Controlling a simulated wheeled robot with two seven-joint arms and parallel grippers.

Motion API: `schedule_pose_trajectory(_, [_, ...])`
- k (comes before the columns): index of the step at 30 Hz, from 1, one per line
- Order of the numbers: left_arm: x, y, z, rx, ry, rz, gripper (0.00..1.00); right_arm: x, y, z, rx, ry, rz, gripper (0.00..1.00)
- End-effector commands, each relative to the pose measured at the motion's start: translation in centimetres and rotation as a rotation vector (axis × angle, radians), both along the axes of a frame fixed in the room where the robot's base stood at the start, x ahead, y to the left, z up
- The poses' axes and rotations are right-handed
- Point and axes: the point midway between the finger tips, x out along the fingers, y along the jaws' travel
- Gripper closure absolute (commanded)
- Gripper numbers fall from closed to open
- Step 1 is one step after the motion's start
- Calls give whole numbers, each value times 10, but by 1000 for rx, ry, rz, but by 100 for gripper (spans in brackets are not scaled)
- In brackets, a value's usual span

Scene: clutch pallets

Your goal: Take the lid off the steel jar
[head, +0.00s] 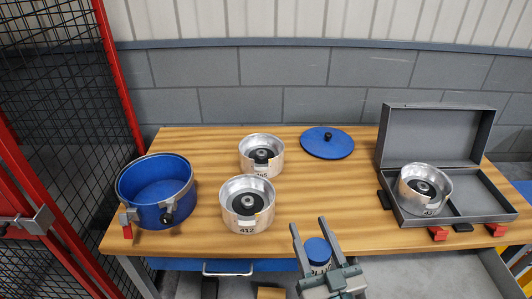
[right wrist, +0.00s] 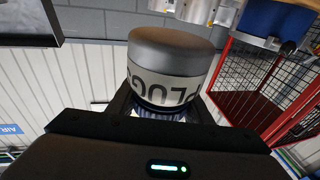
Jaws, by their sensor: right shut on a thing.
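The steel jar (right wrist: 172,50) shows large in the right wrist view. It has a grey end and a pale label (right wrist: 165,92) with upside-down dark letters. In the head view its blue lid (head: 318,247) is on top, with the label just below it. My right gripper (head: 310,236) is at the front of the table, its two fingers on either side of the lid. It is shut at the lid end of the jar, where a ribbed band shows between the dark fingers in the wrist view. The exact contact is partly hidden. My left gripper is not in view.
On the wooden table (head: 310,190) stand a blue pot (head: 160,205), two metal drums (head: 262,148) (head: 240,212), a flat blue disc (head: 327,143) and an open grey case (head: 435,135) holding another drum (head: 412,185). A red-framed mesh cage (head: 125,85) stands left. The table's middle right is clear.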

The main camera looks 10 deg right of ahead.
Motion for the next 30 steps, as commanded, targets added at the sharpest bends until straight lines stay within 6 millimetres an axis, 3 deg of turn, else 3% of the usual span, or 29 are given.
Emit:
schedule_pose_trajectory(8, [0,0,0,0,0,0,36,4,8,1,0,-4,36,95])
schedule_pose_trajectory(14, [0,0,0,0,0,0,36,13,26,-1,-4,-2,126,95])
schedule_pose_trajectory(30, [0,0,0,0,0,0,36,52,111,-3,-4,-4,516,95])
